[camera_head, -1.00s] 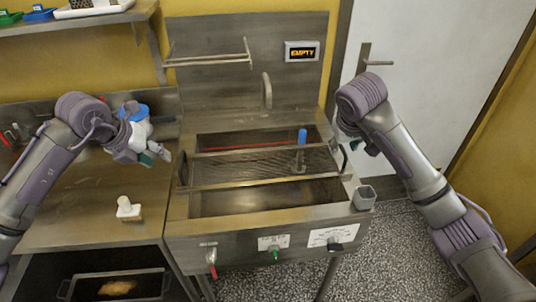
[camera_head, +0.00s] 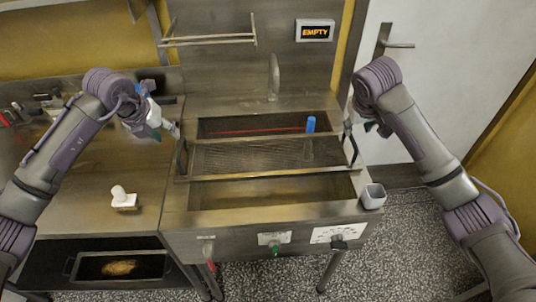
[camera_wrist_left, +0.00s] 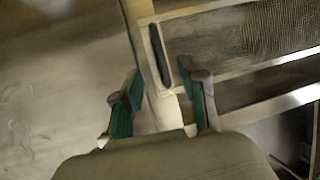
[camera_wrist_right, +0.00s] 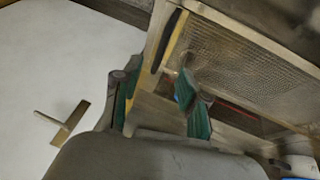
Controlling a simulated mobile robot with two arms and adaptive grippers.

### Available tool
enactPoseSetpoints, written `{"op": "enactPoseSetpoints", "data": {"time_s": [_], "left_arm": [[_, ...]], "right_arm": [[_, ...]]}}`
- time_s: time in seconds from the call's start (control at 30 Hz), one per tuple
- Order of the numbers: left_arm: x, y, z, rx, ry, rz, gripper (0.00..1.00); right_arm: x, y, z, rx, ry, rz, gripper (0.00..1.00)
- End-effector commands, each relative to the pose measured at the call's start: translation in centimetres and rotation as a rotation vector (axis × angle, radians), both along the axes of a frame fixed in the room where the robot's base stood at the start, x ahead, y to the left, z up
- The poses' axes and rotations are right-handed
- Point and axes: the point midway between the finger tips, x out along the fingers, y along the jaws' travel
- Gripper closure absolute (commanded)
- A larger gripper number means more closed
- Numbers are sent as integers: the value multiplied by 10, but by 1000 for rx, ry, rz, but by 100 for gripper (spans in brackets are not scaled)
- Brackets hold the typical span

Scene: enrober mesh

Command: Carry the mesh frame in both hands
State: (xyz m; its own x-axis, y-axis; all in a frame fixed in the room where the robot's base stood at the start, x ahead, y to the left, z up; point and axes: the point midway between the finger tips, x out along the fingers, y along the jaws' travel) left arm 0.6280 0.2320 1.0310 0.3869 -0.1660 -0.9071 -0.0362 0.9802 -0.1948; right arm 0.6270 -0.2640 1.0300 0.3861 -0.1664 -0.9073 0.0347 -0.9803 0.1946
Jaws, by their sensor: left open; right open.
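The mesh frame (camera_head: 255,155) lies across the steel tank, with a dark handle at each end. My left gripper (camera_head: 175,130) is open by the frame's left end. In the left wrist view the left handle (camera_wrist_left: 160,55) lies just ahead of the open fingers (camera_wrist_left: 164,92), roughly in line with the gap. My right gripper (camera_head: 358,130) is open by the right end. In the right wrist view the right handle (camera_wrist_right: 173,40) lies just ahead of the open fingers (camera_wrist_right: 158,92). Neither gripper visibly touches a handle.
A rack (camera_head: 208,40) juts from the back panel above the tank. A display (camera_head: 315,31) reads EMPTY. A grey cup (camera_head: 373,195) hangs at the front right corner. A white-handled scraper (camera_head: 122,198) lies on the left table.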

Motion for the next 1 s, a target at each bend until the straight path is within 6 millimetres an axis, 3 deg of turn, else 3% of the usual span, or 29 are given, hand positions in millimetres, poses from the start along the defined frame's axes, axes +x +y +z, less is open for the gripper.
{"op": "enactPoseSetpoints", "data": {"time_s": [0.2, 0.5, 0.97, 1.0], "left_arm": [[16, -8, -42, 1, 4, 0, 58], [34, -15, -80, 0, 1, 0, 58], [38, -16, -89, 0, -1, -1, 58], [38, -16, -89, 0, -1, -1, 64]], "right_arm": [[16, -7, -41, 0, 4, -1, 58], [34, -14, -80, 0, 1, -1, 58], [38, -16, -89, 1, -2, 2, 58], [38, -16, -89, 1, -2, 2, 64]]}}
